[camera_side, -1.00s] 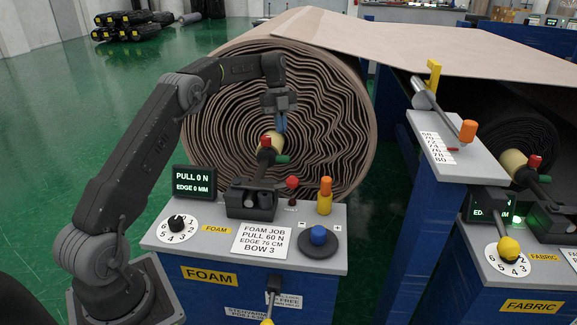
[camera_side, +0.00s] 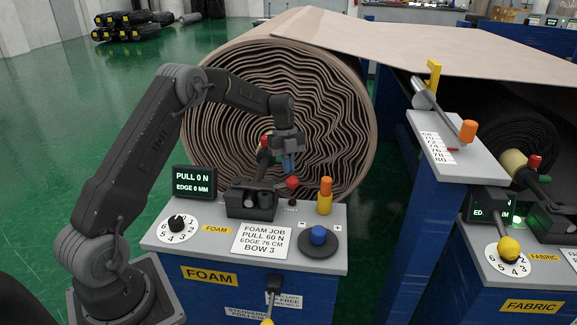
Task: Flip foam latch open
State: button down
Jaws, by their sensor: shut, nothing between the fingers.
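The foam station has a grey-topped blue cabinet (camera_side: 165,236) with a yellow FOAM label. A black latch block (camera_side: 250,203) sits on top, with a dark arm rising from it toward the roll's core. A red knob (camera_side: 292,182) stands just right of the block; another red knob (camera_side: 264,141) is higher up by the core. I cannot tell which of these is the latch handle. My gripper (camera_side: 290,168) points down with its blue fingers shut and empty, its tips just above or against the lower red knob. Contact is unclear. The wrist hides the yellow core and green handle.
The large foam roll (camera_side: 225,120) stands close behind. A display (camera_side: 195,181) reads PULL 0 N, EDGE 0 MM. A numbered dial (camera_side: 178,226), blue knob (camera_side: 318,236) and orange-topped yellow post (camera_side: 325,196) share the cabinet top. The fabric station (camera_side: 520,270) is at right.

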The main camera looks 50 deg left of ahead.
jog(key=shift+d, duration=0.1)
dwell(0.3)
jog(key=shift+s+d, duration=0.55)
jog(key=shift+d, duration=0.15)
jog(key=s+d+m, duration=0.1)
jog(key=s+d, duration=0.1)
jog(key=s, duration=0.7)
jog(key=s+d+m, duration=0.2)
jog(key=s, duration=0.7)
jog(key=shift+s+g, duration=0.2)
jog(key=shift+g, duration=0.2)
jog(key=shift+w, duration=0.1)
